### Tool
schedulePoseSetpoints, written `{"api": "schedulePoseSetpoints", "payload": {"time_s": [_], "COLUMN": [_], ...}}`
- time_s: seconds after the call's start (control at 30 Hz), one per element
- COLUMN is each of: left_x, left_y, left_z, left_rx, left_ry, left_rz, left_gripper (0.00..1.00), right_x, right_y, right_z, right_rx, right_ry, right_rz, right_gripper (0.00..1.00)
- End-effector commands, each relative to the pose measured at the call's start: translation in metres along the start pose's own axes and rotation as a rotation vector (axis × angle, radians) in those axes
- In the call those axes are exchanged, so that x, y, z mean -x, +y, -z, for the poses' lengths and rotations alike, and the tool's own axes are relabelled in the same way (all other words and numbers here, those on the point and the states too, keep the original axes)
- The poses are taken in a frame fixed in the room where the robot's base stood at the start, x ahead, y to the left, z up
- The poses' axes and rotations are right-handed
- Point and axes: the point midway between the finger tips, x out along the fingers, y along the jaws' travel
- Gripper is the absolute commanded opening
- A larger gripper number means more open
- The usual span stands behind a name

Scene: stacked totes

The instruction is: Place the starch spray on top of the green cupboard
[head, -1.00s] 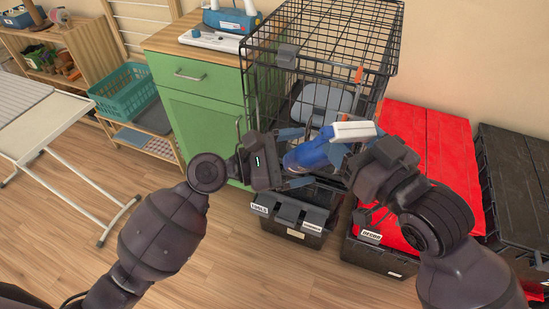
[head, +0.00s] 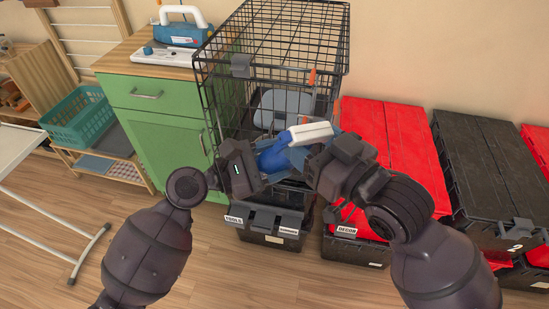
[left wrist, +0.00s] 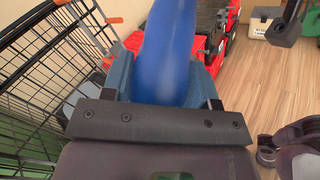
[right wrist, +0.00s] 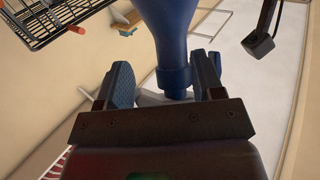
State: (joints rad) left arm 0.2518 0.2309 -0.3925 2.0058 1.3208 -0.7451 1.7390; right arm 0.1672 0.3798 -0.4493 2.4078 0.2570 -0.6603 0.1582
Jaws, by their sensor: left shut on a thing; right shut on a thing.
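The starch spray, a blue bottle (head: 275,157) with a white spray head, is held between my two grippers, in front of the wire cage. My left gripper (head: 265,168) is shut on its blue body, which also fills the middle of the left wrist view (left wrist: 166,50). My right gripper (head: 305,157) is shut on it near the white head; the blue neck shows between the fingers in the right wrist view (right wrist: 176,75). The green cupboard (head: 165,130) stands left of the cage, its wooden top (head: 115,62) above the grippers' left. The bottle is tilted.
A blue-and-white appliance (head: 180,30) and a white board stand on the cupboard top, leaving bare wood at its left and front. The black wire cage (head: 270,60) sits right beside the cupboard, above a tote labelled TOOLS. Red-lidded (head: 390,140) and black totes (head: 490,160) stand right.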

Motion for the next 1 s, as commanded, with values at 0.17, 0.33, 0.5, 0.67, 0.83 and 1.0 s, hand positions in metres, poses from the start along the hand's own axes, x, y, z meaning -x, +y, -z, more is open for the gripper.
{"api": "schedulePoseSetpoints", "payload": {"time_s": [0.17,0.33,0.5,0.67,0.83,1.0], "left_x": [-0.001,-0.001,-0.001,0.0,0.0,0.0], "left_y": [-0.001,-0.001,0.0,0.0,0.0,0.0], "left_z": [-0.002,-0.001,-0.001,-0.001,-0.001,-0.001], "left_rx": [0.0,0.0,0.0,0.001,0.0,0.0], "left_ry": [-0.003,-0.002,-0.001,-0.001,-0.002,-0.003], "left_rz": [0.003,0.002,0.001,0.0,0.0,0.0], "left_gripper": [0.11,0.0,0.0,0.0,0.0,0.0], "right_x": [0.0,0.0,0.0,0.008,0.029,0.06], "right_y": [0.0,0.0,-0.001,-0.002,0.005,0.022], "right_z": [0.002,0.002,0.001,-0.015,-0.058,-0.12], "right_rx": [0.003,0.002,0.0,-0.029,-0.121,-0.215], "right_ry": [0.007,0.006,0.004,-0.028,-0.11,-0.225], "right_rz": [-0.001,0.001,0.002,-0.01,-0.074,-0.195], "right_gripper": [0.74,0.91,0.91,0.91,0.91,0.91]}}
